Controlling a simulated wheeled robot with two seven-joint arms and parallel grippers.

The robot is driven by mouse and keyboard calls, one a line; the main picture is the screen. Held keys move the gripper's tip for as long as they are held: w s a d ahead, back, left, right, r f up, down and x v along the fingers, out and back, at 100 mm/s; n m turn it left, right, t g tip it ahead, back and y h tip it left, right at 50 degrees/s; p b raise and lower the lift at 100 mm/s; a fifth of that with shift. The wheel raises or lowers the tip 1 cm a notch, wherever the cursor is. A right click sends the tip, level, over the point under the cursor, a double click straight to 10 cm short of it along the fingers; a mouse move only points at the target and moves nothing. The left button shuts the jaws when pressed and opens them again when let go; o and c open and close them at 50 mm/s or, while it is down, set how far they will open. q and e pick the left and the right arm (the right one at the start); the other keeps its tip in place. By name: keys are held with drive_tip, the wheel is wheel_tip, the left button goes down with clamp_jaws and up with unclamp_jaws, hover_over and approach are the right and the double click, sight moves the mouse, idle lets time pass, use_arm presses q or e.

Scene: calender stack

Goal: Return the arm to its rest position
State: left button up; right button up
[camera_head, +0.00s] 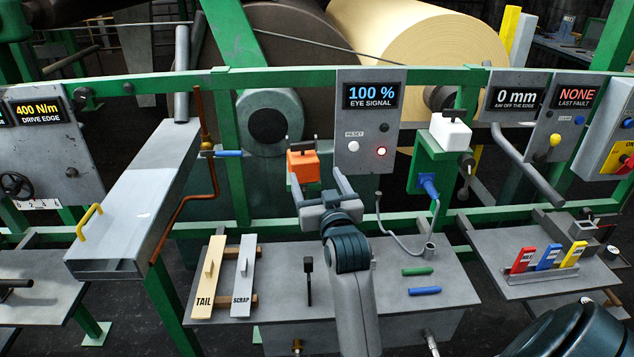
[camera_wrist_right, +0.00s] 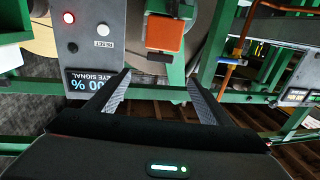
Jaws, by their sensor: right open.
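My right gripper (camera_head: 317,178) is in front of the green frame, low and left of the eye-signal panel (camera_head: 369,125). Its two fingers are spread with nothing between them; they also show apart in the right wrist view (camera_wrist_right: 159,77). An orange block (camera_head: 303,166) with a dark handle is just beyond the left finger in the head view. In the right wrist view the orange block (camera_wrist_right: 164,32) is beyond the fingertips, apart from them. My right arm reaches up over the grey bench from the bottom of the head view. My left gripper does not show.
A grey bench (camera_head: 440,290) below the arm holds the TAIL board (camera_head: 208,280), the SCRAP board (camera_head: 243,280), and green (camera_head: 417,271) and blue (camera_head: 425,291) bars. A bent hook rod stands right of the arm. A white block (camera_head: 450,132) sits on a green bracket.

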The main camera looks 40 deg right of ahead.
idle(0.5)
drive_tip(key=s+a+f, duration=0.1)
drive_tip(key=f, duration=0.2)
drive_tip(key=s+a+f+n+g+y, duration=0.1)
drive_tip(key=s+a+f, duration=0.1)
drive_tip(key=f, duration=0.1)
drive_tip(key=s+a+f+n+g+y, duration=0.1)
drive_tip(key=a+f, duration=0.1)
drive_tip(key=f, duration=0.2)
drive_tip(key=shift+s, duration=0.2)
drive_tip(key=s+a+f+n+g+y, duration=0.1)
drive_tip(key=s+a+f+g+y, duration=0.1)
drive_tip(key=s+a+f+g, duration=0.65)
drive_tip(key=s+a+f+n+t+y, duration=0.15)
drive_tip(key=s+f, duration=0.45)
drive_tip(key=s, duration=0.7)
drive_tip(key=s+a+f+n+g+y, duration=0.2)
drive_tip(key=s+a+f+g, duration=0.4)
drive_tip(key=s, duration=0.5)
wheel_tip(320, 180, down, 33)
drive_tip(key=s+d+b, duration=0.1)
drive_tip(key=s+b, duration=0.1)
drive_tip(key=s+d+f+b, duration=0.1)
drive_tip(key=s+f, duration=0.8)
drive_tip(key=s+d+f+b, duration=0.1)
drive_tip(key=s+d+f, duration=0.1)
drive_tip(key=s+f, duration=0.6)
drive_tip(key=shift+s+d+f+g+h, duration=0.25)
drive_tip(key=shift+s+f+g+h, duration=0.1)
drive_tip(key=shift+f, duration=0.35)
